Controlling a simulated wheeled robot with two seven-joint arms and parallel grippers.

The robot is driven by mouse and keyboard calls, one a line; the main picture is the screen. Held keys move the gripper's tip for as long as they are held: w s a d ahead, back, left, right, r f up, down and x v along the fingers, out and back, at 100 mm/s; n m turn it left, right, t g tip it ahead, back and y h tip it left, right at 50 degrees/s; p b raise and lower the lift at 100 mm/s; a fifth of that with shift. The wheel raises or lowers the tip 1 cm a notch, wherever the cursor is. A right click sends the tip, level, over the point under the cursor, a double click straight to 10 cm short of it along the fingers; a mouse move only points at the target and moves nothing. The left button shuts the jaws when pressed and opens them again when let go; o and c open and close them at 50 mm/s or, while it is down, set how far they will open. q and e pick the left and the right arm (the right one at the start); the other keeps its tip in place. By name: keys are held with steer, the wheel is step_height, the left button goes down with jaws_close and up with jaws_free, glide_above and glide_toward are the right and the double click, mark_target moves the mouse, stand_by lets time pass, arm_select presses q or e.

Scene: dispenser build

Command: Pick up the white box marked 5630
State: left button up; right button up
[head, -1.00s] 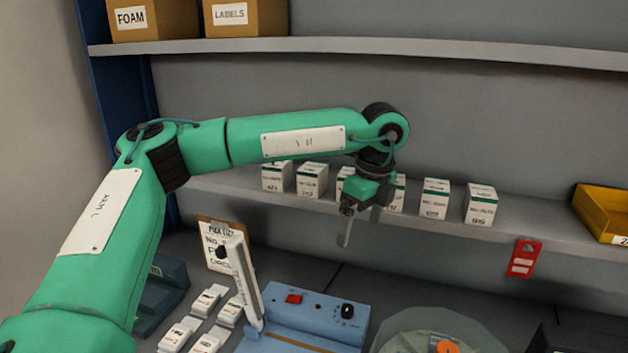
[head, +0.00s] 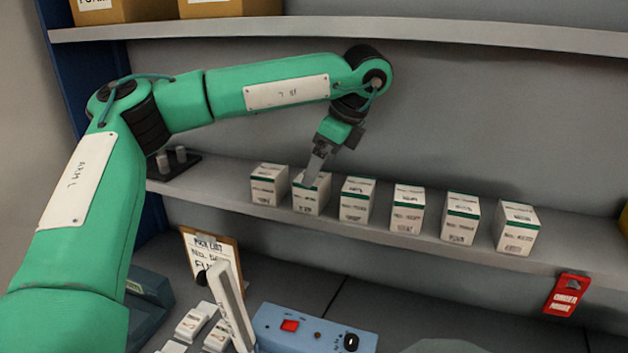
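Several white boxes with green bands stand in a row on the lower shelf (head: 400,246). They include the leftmost box (head: 268,187), the second box (head: 310,200), the third box (head: 357,205), then another (head: 407,215), another (head: 460,223) and the rightmost box (head: 516,234). Their printed numbers are too blurred to read, so I cannot tell which is 5630. My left gripper (head: 314,176) points down at the top of the second box from the left, overlapping it in the picture. I cannot tell whether it touches the box or how far its fingers are apart. My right gripper is out of view.
A black holder with grey pegs (head: 172,162) stands at the shelf's left end. A red tag (head: 567,295) hangs on the shelf's front edge at right. Below are a clipboard list (head: 207,252), a blue device (head: 315,328) and white pieces (head: 192,324). The upper shelf (head: 420,30) carries cardboard boxes.

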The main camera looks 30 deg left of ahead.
arm_select(q)
steer(key=shift+w+a+f, duration=0.3)
steer(key=shift+w+a, duration=0.1)
steer(key=shift+w, duration=0.2)
steer(key=shift+s+f, duration=0.15)
steer(key=shift+f, duration=0.05)
steer(key=shift+s+f, duration=0.35)
steer(key=shift+s, duration=0.05)
steer(key=shift+a+f, duration=0.2)
steer(key=shift+w+a+f+p, duration=0.1)
steer(key=shift+a+f+p, duration=0.1)
steer(key=shift+f+p, duration=0.15)
steer(key=shift+p+x, duration=0.6)
steer(key=shift+x, duration=0.6)
steer(key=shift+a+f+p, duration=0.3)
steer(key=shift+a+p, duration=0.05)
steer(key=shift+a+f, duration=0.15)
steer(key=shift+f, duration=0.45)
steer(key=c, duration=1)
steer(key=shift+c, duration=1)
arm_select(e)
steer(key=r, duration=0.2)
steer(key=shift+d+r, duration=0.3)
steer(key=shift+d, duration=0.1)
